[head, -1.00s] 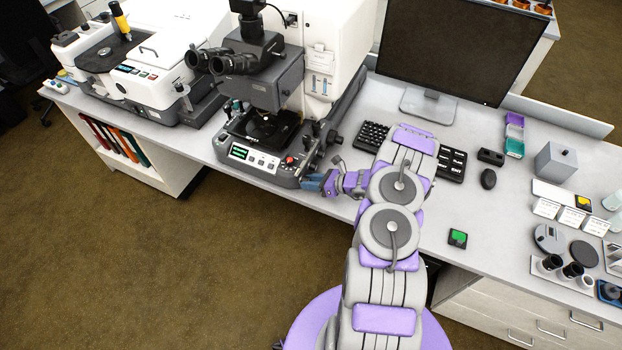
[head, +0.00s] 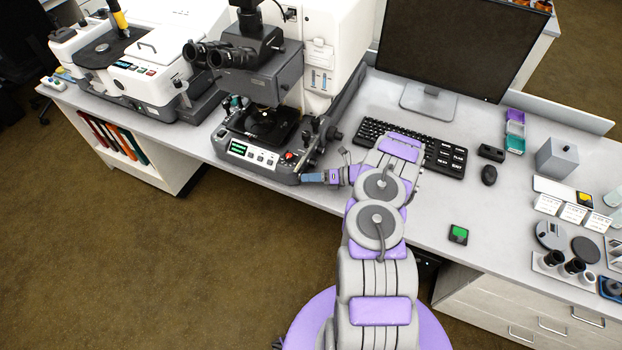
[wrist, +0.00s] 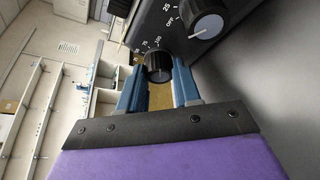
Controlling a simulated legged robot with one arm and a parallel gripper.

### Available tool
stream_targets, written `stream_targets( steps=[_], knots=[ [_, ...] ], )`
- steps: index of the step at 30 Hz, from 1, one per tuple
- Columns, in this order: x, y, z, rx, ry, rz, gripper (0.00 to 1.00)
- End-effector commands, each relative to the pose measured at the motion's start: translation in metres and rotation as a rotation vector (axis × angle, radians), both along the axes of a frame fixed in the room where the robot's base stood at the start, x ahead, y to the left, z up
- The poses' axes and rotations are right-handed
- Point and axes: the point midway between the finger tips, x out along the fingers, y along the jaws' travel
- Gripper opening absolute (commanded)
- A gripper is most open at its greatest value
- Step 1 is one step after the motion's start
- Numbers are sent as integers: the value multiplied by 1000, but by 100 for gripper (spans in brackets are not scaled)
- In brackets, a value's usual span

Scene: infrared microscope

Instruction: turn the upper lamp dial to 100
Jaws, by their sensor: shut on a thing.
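In the wrist view, a black ribbed dial (wrist: 158,67) sits between the two blue fingers of my gripper (wrist: 157,82), which is shut on it. White marks reading 100, 75 and 50 show beside this dial; its pointer is hard to make out. A second dial (wrist: 206,22) with a pale face and a white pointer line sits to the right, with OFF and 25 beside it. I cannot tell which is the upper one. In the head view, my gripper (head: 312,178) is at the right side of the microscope base (head: 240,163); the dials are hidden there.
A keyboard (head: 440,155) and a mouse (head: 489,175) lie right of my arm. A monitor (head: 450,45) stands behind. A small pad with a green top (head: 458,234) lies near the desk's front edge. Bare desk surface (head: 475,205) lies around it.

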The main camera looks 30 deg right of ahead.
Motion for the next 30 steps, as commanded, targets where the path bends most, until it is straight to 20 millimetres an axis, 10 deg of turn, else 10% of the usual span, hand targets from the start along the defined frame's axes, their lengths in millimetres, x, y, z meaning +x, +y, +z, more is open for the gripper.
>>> stream_targets(
  steps=[16, 17, 24, 30],
  knots=[
    [3, -3, 2, 16, 10, -9, 2],
    [3, -3, 2, 16, 10, -9, 34],
    [1, -2, 2, 17, 12, -5, 57],
    [1, 0, 1, 17, 13, -4, 58]
  ],
)
